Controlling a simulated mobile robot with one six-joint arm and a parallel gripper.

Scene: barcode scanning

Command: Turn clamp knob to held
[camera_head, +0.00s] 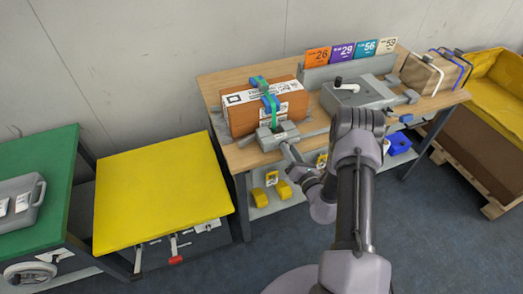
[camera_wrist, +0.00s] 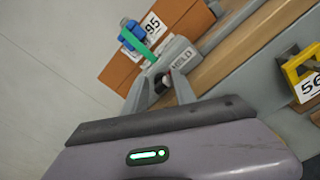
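A brown box (camera_head: 262,108) with a white label stands at the left of the wooden bench, with a green strap and blue pieces over it; it also shows in the wrist view (camera_wrist: 122,72). In front of it is a grey clamp block (camera_head: 272,137), marked HELD in the wrist view (camera_wrist: 186,58). The small knob (camera_wrist: 164,79) on the block lies between my fingertips. My gripper (camera_head: 284,146) reaches the block from the front right; in the wrist view (camera_wrist: 163,82) its fingers stand on either side of the knob. Whether they grip it is unclear.
A grey machine (camera_head: 355,95) and several coloured number cards (camera_head: 343,53) are at the bench's middle and back. A strapped box (camera_head: 430,72) is at the right. Yellow items (camera_head: 271,190) sit on the lower shelf. A bare yellow table (camera_head: 160,190) stands left.

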